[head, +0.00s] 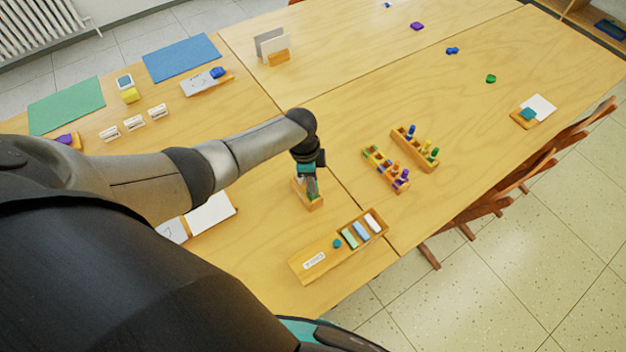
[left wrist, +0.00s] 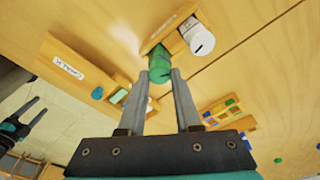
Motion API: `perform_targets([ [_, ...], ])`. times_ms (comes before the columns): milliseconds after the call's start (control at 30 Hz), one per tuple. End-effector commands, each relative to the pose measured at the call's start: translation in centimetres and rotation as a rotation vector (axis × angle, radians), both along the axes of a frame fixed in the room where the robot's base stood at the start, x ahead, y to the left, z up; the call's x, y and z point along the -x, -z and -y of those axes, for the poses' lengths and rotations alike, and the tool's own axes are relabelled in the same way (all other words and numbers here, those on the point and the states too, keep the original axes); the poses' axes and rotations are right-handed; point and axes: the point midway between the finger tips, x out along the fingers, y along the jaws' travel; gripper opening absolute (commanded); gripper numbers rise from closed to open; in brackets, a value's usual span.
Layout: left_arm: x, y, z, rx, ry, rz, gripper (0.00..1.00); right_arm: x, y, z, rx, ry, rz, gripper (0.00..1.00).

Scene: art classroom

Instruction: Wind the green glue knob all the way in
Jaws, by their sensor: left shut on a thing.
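The green glue knob (left wrist: 159,66) sits at the end of a small wooden holder (left wrist: 172,32), beside a white glue cylinder (left wrist: 202,42) with a dark slot. My left gripper (left wrist: 160,80) has its two fingertips on either side of the knob and is shut on it. In the head view, my left gripper (head: 312,192) points down at the holder (head: 301,190), hiding most of the knob and cylinder. My right gripper (left wrist: 36,104) shows small at the left of the left wrist view, its fingers apart and empty.
A labelled wooden tray (head: 298,268) with pale blocks and a teal knob stands close in front. Two wooden racks (head: 411,158) of coloured pegs are to the right. White paper (head: 211,213) lies at left. The table between the holder and the blue mat (head: 181,57) is partly clear.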

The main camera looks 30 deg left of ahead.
Motion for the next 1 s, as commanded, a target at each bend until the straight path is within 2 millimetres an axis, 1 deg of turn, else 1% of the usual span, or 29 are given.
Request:
perform_targets([
  [833, 0.0, -0.1, 0.1, 0.002, -0.464, 0.0, 0.1, 0.0, -2.7, 0.0, 0.0, 0.0, 0.0, 0.7],
  [1000, 0.0, -0.1, 0.0, 0.0, -0.524, 0.0, 0.1, 0.0, -2.9, 0.0, 0.0, 0.0, 0.0, 0.7],
])
